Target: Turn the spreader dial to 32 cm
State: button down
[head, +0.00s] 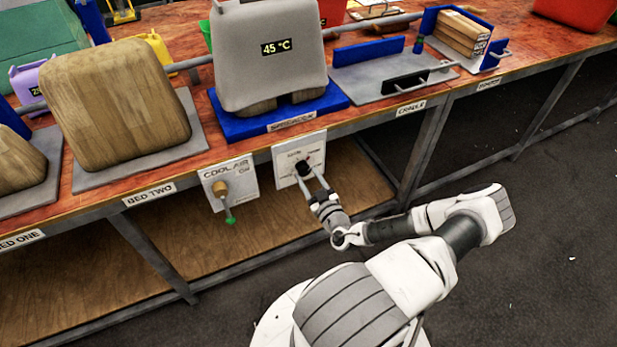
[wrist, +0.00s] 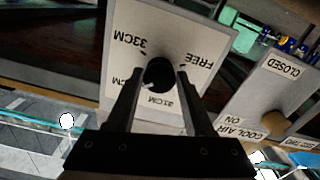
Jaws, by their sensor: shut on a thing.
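The spreader dial (head: 303,168) is a black knob on a white panel (head: 287,177) on the bench front, below the SPREADER sign. In the wrist view the knob (wrist: 159,72) sits between my fingertips, and the panel (wrist: 195,50) appears upside down with labels 33CM, FREE and 31CM. Another label at the lower left is partly hidden by a finger; only CM reads. A small pale mark shows on the knob's lower-left side, but the exact setting is unclear. My gripper (head: 312,184) is shut on the knob, its fingers on either side.
Left of the panel is the COOL AIR panel (head: 213,178) with a brass valve and green-tipped handle (head: 229,214). Above, a grey padded form showing 45 °C (head: 265,80) stands on a blue base (head: 235,128).

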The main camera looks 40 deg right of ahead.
jog(key=shift+m, duration=0.3)
jog(key=shift+c, duration=1.5)
grip_release()
jog(key=v, duration=0.7)
jog(key=shift+s+p, duration=0.25)
jog(key=shift+p, duration=0.05)
